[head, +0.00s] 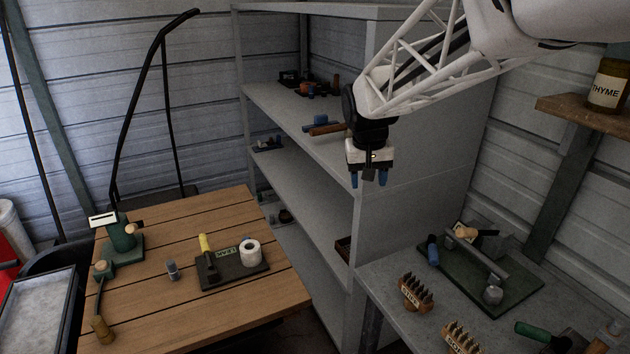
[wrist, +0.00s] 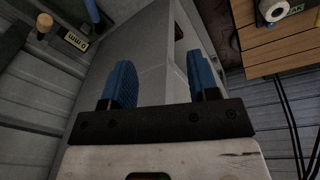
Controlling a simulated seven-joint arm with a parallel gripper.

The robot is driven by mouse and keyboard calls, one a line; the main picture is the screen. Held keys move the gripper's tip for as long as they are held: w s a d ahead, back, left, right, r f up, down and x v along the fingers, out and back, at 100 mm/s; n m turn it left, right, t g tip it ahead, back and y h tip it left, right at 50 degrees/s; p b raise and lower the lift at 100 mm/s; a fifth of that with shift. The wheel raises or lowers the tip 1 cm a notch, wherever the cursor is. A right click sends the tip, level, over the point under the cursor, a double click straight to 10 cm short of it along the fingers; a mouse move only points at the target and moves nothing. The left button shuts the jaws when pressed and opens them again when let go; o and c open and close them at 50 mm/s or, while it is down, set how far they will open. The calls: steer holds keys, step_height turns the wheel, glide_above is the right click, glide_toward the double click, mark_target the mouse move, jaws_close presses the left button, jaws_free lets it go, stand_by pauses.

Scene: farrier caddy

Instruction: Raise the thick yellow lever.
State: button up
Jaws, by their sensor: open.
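The thick yellow lever (head: 205,244) stands nearly upright, leaning slightly, on a dark base plate (head: 230,275) on the wooden table. A small green label plate (head: 226,252) and a white roll (head: 250,252) are on the same base, to the lever's right. My gripper (head: 368,179) hangs in front of the grey shelf unit, well to the right of the lever and above it, apart from everything. Its blue fingers (wrist: 162,82) are spread with nothing between them.
The wooden table (head: 170,320) also holds a green device (head: 122,236), a small grey-blue piece (head: 172,270) and a stick with a wooden knob. A grey bench (head: 380,275) with brushes lies at right.

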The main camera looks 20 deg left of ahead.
steer(key=w+a+f+n, duration=0.1)
steer(key=w+a+f, duration=0.15)
steer(key=a, duration=0.55)
steer(key=w+a+f, duration=0.2)
steer(key=a+f, duration=0.1)
steer(key=a, duration=0.4)
steer(key=n+h, duration=0.1)
steer(key=n, duration=0.3)
glide_above(203, 243)
steer(key=s+a, duration=0.1)
step_height(203, 243, down, 24)
steer(key=r, duration=0.1)
steer(key=shift+f, duration=0.25)
steer(key=shift+w+d+f, duration=0.15)
steer(key=shift+d+f, duration=0.05)
steer(key=shift+f, duration=1.1)
steer(key=shift+w+d+f, duration=0.2)
steer(key=shift+f, duration=1.05)
steer(key=shift+w+d+f, duration=0.15)
steer(key=shift+d+f, duration=0.05)
steer(key=shift+f, duration=1.1)
steer(key=shift+c, duration=0.5)
